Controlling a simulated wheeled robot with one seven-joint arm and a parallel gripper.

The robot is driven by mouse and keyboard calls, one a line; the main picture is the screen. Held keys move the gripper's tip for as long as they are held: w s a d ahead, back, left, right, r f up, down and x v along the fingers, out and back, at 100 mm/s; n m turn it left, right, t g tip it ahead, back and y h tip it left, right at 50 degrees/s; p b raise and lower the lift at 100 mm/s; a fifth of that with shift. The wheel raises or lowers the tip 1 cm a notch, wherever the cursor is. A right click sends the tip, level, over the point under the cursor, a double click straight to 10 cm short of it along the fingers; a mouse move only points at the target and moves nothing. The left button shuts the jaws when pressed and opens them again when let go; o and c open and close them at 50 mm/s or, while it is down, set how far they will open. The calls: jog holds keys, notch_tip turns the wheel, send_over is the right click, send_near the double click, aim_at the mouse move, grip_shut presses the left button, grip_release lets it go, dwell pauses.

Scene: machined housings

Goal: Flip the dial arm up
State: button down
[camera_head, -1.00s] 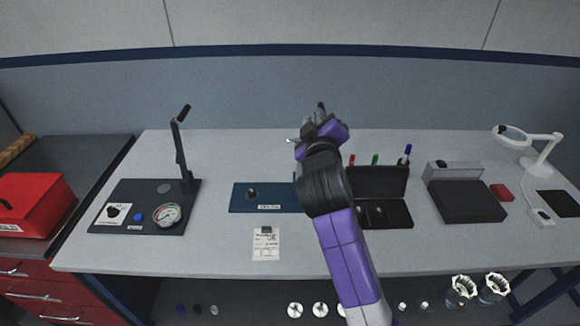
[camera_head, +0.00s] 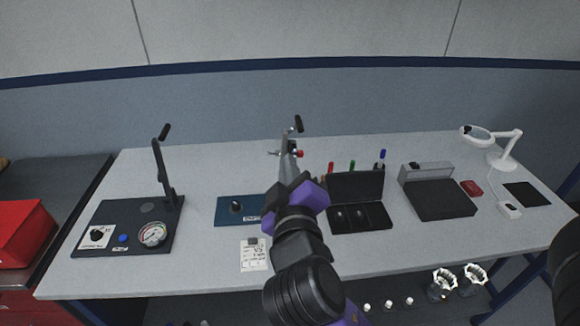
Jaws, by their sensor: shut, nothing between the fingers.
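A grey post (camera_head: 288,160) stands up behind my gripper. It carries a short black-tipped arm (camera_head: 298,124) pointing up, a red knob (camera_head: 299,153) and a thin rod to the left. I cannot tell surely which of its parts is the dial arm. Its foot is hidden behind my gripper, at the right of a blue plate (camera_head: 226,214) with a black knob (camera_head: 236,206). My gripper (camera_head: 293,190), with purple parts, is shut and empty in front of the post. Its fingertips are hard to make out, and I cannot tell whether it touches the post.
At the left a dark board (camera_head: 95,215) bears an upright black lever (camera_head: 163,172), a gauge (camera_head: 153,233) and a blue button. An open black case (camera_head: 357,185) stands close to the right of my gripper. A white lamp (camera_head: 503,153) is farther right. A paper tag (camera_head: 254,262) lies in front.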

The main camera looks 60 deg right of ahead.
jog(key=shift+p+v, duration=0.75)
jog(key=shift+v, duration=1.1)
jog(key=shift+w, duration=0.1)
